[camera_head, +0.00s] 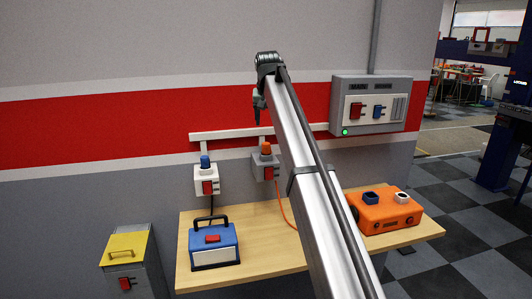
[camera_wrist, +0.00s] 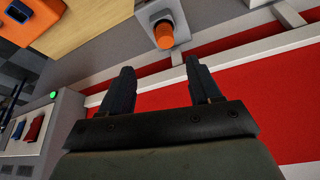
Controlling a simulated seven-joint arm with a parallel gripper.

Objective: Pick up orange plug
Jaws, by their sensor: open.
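The orange plug (camera_head: 266,148) sits on top of a grey wall socket box (camera_head: 265,166) with a red switch. An orange cable (camera_head: 284,205) hangs down from near this box. In the wrist view the orange plug (camera_wrist: 163,36) shows beyond the fingertips, roughly between them. My gripper (camera_wrist: 159,65) is open with nothing between its fingers. In the head view my gripper (camera_head: 257,105) is above the plug and apart from it, in front of the red wall stripe.
A blue plug (camera_head: 205,162) sits on a white socket box to the left. A blue case (camera_head: 214,245) and an orange box (camera_head: 384,212) stand on the wooden table (camera_head: 290,258). A grey wall panel (camera_head: 370,104) is at right. A yellow-lidded bin (camera_head: 126,249) stands at left.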

